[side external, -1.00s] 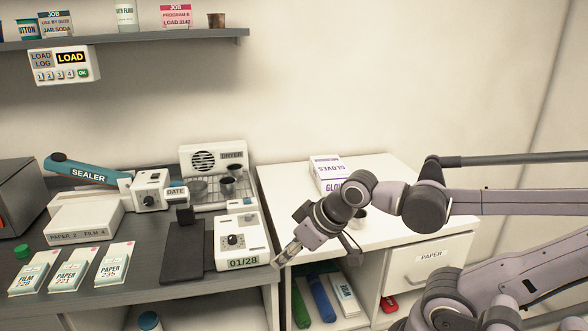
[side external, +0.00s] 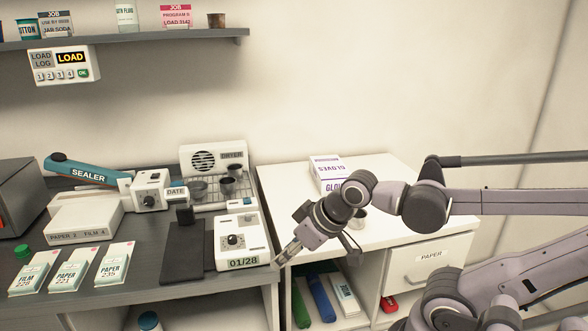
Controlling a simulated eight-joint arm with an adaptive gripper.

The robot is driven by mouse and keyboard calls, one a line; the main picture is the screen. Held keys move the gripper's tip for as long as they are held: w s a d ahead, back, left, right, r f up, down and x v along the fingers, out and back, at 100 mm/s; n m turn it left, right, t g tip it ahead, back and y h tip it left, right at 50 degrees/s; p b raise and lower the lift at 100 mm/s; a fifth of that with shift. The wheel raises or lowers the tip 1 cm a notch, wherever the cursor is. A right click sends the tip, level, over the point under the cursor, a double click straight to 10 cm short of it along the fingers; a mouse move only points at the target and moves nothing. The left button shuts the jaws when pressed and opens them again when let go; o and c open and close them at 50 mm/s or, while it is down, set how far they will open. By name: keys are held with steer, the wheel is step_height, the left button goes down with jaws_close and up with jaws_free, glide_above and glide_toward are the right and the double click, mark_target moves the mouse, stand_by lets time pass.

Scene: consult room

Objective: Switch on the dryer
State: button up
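The dryer (side external: 219,149) is a white unit with a round dark grille and a "DRYER" label, at the back right of the grey counter. A wire rack with several dark cups stands in front of it. I cannot make out a switch on the dryer at this size. My gripper (side external: 282,258) points down and left, to the right of and below the dryer and apart from it. It is beside the right end of the "01/28" unit, near the gap between counter and white cabinet. It looks empty, but its finger opening cannot be made out.
The white "01/28" unit (side external: 243,220) with a dark knob stands between my gripper and the dryer. A sealer (side external: 88,172), a dark pad (side external: 182,255) and paper boxes (side external: 72,272) fill the counter. A gloves box (side external: 328,173) is on the white cabinet (side external: 285,187). A shelf (side external: 130,37) hangs above.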

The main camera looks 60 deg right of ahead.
steer(key=c, duration=0.5)
steer(key=shift+w+d+r, duration=0.1)
steer(key=shift+w+r, duration=0.05)
jaws_close()
steer(key=w+d+r+m+g+h, duration=0.1)
steer(key=w+d+r+m+h, duration=0.1)
steer(key=w+d+r+m, duration=0.2)
steer(key=w+d+r+m+h, duration=0.3)
steer(key=w+d, duration=0.7)
steer(key=w, duration=0.7)
steer(key=shift+w+r+m+g, duration=0.25)
steer(key=shift+r+m+g, duration=0.25)
steer(key=shift+m, duration=0.5)
steer(key=shift+d+r, duration=0.1)
